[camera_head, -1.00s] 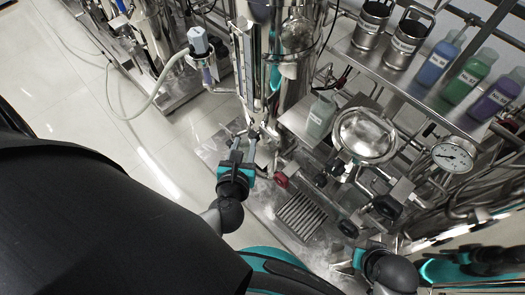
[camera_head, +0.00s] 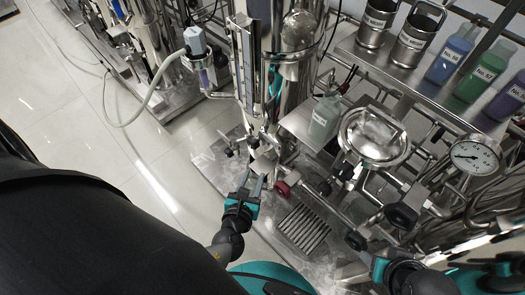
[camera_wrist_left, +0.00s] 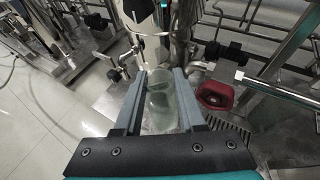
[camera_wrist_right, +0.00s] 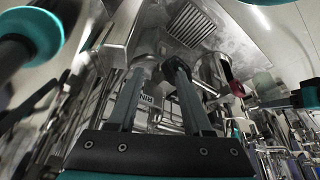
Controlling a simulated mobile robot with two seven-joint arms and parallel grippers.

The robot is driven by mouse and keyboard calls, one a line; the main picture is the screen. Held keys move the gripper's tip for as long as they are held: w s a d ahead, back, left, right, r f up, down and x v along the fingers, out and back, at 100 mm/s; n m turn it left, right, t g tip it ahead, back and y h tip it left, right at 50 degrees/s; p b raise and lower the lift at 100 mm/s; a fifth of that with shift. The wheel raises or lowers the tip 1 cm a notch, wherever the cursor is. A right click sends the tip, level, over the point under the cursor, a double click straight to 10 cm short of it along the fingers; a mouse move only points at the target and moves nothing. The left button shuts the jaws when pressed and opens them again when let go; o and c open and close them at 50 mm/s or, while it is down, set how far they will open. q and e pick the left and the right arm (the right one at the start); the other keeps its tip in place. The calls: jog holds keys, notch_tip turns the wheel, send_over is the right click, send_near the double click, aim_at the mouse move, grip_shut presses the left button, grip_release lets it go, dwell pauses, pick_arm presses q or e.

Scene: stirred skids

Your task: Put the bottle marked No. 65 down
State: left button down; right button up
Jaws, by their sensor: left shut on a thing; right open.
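My left gripper (camera_head: 254,181) is in front of the rig, left of a red valve knob (camera_head: 282,188). In the left wrist view its fingers are shut on a pale, see-through bottle (camera_wrist_left: 160,100). No label can be read on it there, and in the head view it hardly stands out. Another pale grey-green bottle (camera_head: 325,118) with a small label stands on a steel ledge; its number is too small to read. My right gripper (camera_wrist_right: 157,70) is open, with nothing clearly between its fingers; in the head view its arm is at the bottom right.
A steel shelf (camera_head: 385,62) at the upper right bears two metal cups (camera_head: 412,40), a blue bottle (camera_head: 449,55), a green bottle (camera_head: 481,74) and a purple one. A round steel lid (camera_head: 374,136), a gauge (camera_head: 475,155), pipes and valves crowd the rig. A slotted drain (camera_head: 303,229) lies low.

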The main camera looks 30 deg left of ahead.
pick_arm(q)
jog(key=w+a+f+b, duration=0.1)
jog(key=w+a+b, duration=0.1)
jog(key=w, duration=0.9)
jog(key=shift+a+f, duration=0.25)
jog(key=shift+a, duration=0.05)
pick_arm(e)
jog(key=shift+w+a+r+t+y, duration=0.15)
jog(key=shift+w+a+r+t, duration=0.15)
jog(key=shift+r, duration=0.2)
jog(key=shift+w+a+r+t+y, duration=0.1)
jog(key=shift+w+a+r+t, duration=0.2)
jog(key=shift+r, duration=0.15)
jog(key=shift+w+a+r+t+y, duration=0.2)
jog(key=shift+a+r+t, duration=0.1)
jog(key=shift+r, duration=0.2)
jog(key=shift+f, duration=0.1)
pick_arm(q)
jog(key=shift+f, duration=0.1)
jog(key=c, duration=0.5)
grip_release()
pick_arm(e)
jog(key=shift+w+a, duration=0.2)
